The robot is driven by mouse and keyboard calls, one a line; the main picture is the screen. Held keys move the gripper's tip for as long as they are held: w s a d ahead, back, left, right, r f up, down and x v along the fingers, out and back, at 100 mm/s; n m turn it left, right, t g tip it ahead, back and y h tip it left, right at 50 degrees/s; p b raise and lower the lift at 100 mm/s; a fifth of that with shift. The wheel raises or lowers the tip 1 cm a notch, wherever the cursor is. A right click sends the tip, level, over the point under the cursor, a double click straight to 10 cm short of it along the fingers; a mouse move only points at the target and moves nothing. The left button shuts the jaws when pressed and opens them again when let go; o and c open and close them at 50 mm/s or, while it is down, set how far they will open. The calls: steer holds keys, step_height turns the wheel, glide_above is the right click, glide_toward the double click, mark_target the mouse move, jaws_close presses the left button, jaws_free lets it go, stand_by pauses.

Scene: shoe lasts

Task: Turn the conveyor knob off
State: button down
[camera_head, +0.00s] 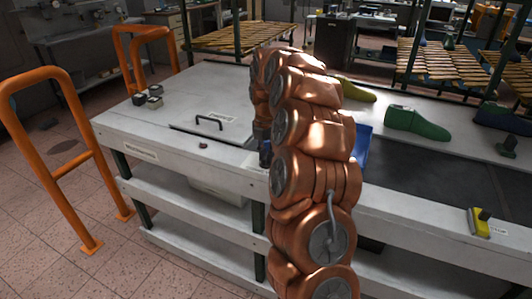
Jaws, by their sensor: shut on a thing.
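My gripper (264,152) is a dark shape at the bench's front edge, left of my copper-coloured arm. It points down close to the bench top and is mostly hidden behind the arm. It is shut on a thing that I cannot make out. No conveyor knob can be clearly identified; the spot at the fingertips is hidden. The dark conveyor belt (400,172) runs along the bench to the right of my arm. A small dark round piece (203,145) sits on the bench top to the left of my gripper, apart from it.
The white bench (150,128) has a lid with a black handle (208,122). Green (417,123) and olive (357,91) shoe lasts lie behind the belt. A yellow-and-black device (479,222) is at the front right edge. Orange rails (58,165) stand left. A blue piece (361,145) shows behind my arm.

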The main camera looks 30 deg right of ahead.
steer(key=shift+n, duration=0.5)
steer(key=c, duration=1.2)
jaws_free()
steer(key=shift+o, duration=0.2)
steer(key=shift+r, duration=0.1)
step_height(320, 180, up, 12)
